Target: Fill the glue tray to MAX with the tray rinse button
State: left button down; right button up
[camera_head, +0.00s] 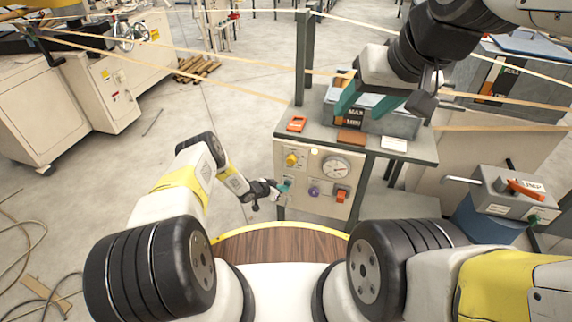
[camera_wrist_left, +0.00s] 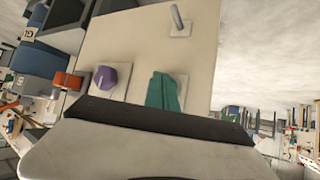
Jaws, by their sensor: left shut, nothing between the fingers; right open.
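The glue tray (camera_head: 390,124) sits on the machine's bench top, with a dark MAX label (camera_head: 356,112) on its front; its fill level is unclear. Below it, the cream control panel (camera_head: 318,205) carries a purple button (camera_head: 314,191), also seen in the left wrist view (camera_wrist_left: 113,77).
The panel also has a yellow knob (camera_head: 292,160), a round gauge (camera_head: 337,167) and an orange switch (camera_head: 341,196). An orange item (camera_head: 297,124) lies on the bench top. A grey box with a red handle (camera_head: 525,188) stands at right. Tan strips cross behind the bench.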

pick_arm(q)
jog(key=shift+w+d, duration=0.15)
jog(key=shift+w, duration=0.3)
dwell(1.7)
dwell(2.8)
jog(key=shift+s+a, duration=0.25)
jog(key=shift+s, duration=0.55)
jog(key=shift+s+a, duration=0.25)
jog(key=shift+s, duration=0.55)
jog(key=shift+s+a, duration=0.3)
jog(key=shift+s, duration=0.5)
jog(key=shift+s+a, duration=0.25)
jog(key=shift+s, duration=0.55)
